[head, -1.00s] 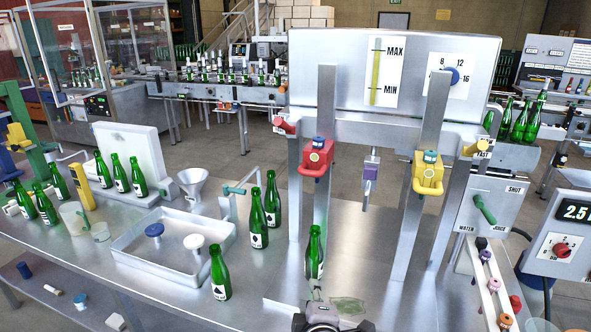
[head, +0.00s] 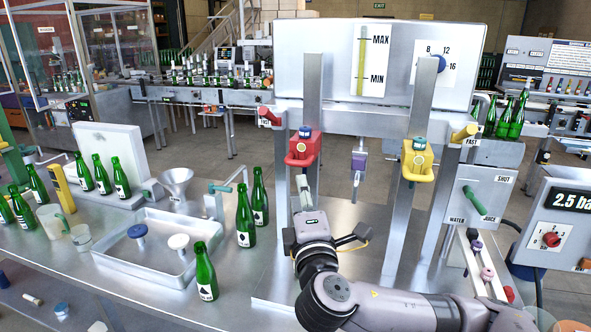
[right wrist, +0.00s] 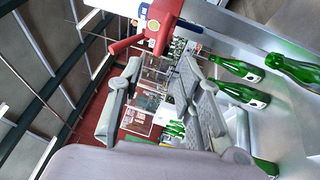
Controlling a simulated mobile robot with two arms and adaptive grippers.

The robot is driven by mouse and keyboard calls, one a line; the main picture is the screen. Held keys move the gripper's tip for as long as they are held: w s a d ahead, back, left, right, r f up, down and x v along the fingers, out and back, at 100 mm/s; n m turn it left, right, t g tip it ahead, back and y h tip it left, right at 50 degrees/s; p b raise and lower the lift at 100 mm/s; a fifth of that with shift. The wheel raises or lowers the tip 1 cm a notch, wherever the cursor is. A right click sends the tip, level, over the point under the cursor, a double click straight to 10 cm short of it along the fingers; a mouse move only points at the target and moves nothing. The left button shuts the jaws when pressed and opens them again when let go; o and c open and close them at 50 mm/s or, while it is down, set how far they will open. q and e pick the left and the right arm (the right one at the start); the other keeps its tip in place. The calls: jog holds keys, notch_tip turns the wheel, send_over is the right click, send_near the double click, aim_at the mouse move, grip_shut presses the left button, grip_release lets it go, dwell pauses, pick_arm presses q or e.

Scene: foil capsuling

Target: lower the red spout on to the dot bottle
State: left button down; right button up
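The red spout (head: 303,150) hangs on the left post of the steel frame, with its red handle bar at the front. It also shows at the top of the right wrist view (right wrist: 160,22). My right gripper (head: 330,208) is just below the spout, fingers spread and empty. In the right wrist view its two fingers (right wrist: 158,78) stand apart, with the spout beyond their tips and no visible contact. My arm hides the spot under the spout where a green bottle stood. Bottle labels are too small for me to pick out the dot. My left gripper is not in view.
A green bottle (head: 205,272) stands left of my arm, and two more (head: 245,218) stand behind it. A shallow tray (head: 130,268) holds a blue and a white stopper. The yellow spout (head: 417,160) and a purple nozzle (head: 358,162) hang to the right.

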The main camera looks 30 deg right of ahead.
aim_at(296, 165)
jog(key=p+x, duration=0.4)
jog(key=x, duration=0.6)
jog(key=shift+w+r, duration=0.1)
jog(key=shift+w+d, duration=0.3)
jog(key=shift+w, duration=0.2)
jog(key=shift+c, duration=0.3)
grip_shut()
